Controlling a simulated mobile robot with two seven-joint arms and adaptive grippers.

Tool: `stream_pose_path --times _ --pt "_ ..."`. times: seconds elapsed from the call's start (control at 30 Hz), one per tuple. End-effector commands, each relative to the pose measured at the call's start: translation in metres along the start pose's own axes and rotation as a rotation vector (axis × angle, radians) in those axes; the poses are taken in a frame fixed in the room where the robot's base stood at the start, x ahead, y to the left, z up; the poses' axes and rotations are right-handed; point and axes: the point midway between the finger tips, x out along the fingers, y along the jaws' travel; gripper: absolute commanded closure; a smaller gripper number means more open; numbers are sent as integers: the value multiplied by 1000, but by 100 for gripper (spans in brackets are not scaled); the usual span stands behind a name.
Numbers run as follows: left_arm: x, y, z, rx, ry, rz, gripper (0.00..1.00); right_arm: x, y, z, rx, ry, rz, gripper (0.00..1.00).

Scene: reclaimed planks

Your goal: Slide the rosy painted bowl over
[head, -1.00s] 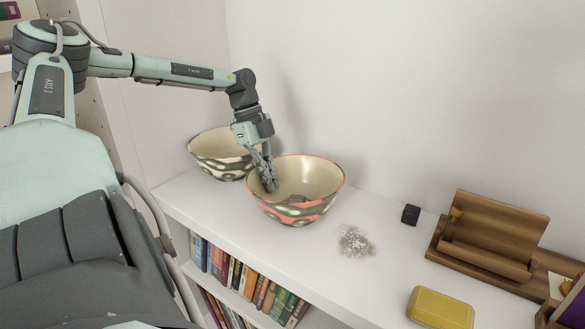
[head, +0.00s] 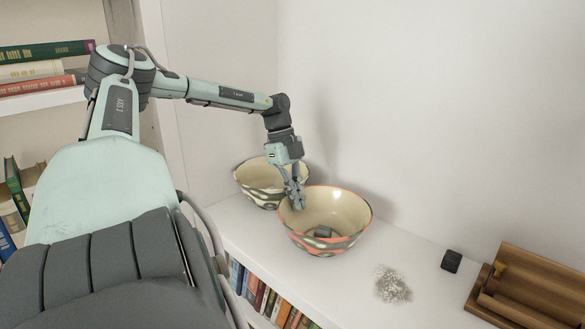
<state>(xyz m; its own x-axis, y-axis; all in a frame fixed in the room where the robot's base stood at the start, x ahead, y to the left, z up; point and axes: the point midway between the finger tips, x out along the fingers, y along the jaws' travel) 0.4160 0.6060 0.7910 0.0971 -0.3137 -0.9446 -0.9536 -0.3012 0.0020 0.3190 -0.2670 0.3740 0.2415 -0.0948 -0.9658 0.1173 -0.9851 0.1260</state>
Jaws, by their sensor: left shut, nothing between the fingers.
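The rosy painted bowl (head: 352,239), cream inside with a pink rim and dark patterned outside, stands upright on the white shelf top. A small dark grey object (head: 322,231) lies inside it. My left gripper (head: 297,205) is shut and points down at the bowl's left side. Its fingertips are at the left rim; I cannot tell whether they touch the bowl. A second patterned bowl (head: 254,187), cream and dark without pink, stands behind and to the left, partly hidden by the gripper. My right gripper is not in view.
A greyish speckled clump (head: 392,285) lies right of the rosy bowl, with a small black block (head: 451,261) beyond it. A wooden stand (head: 535,285) is at the far right. White shelf surface (head: 415,255) is free between them. Books (head: 262,293) fill the shelf below.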

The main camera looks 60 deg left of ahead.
Motion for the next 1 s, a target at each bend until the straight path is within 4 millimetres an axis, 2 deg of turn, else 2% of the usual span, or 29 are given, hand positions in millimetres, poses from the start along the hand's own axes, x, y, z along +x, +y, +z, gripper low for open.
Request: stream_pose_path --times 0.03,0.23,0.4,0.53,1.0 --pt "-9 0 -1 0 -1 -1 100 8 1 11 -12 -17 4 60" --pt "-30 0 -2 1 0 -3 100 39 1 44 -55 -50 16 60" --pt "-58 0 -4 5 0 -5 100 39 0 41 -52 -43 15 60" --pt "-69 1 -5 5 1 -3 100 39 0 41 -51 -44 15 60" --pt "-73 1 -6 6 2 -3 100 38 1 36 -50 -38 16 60"
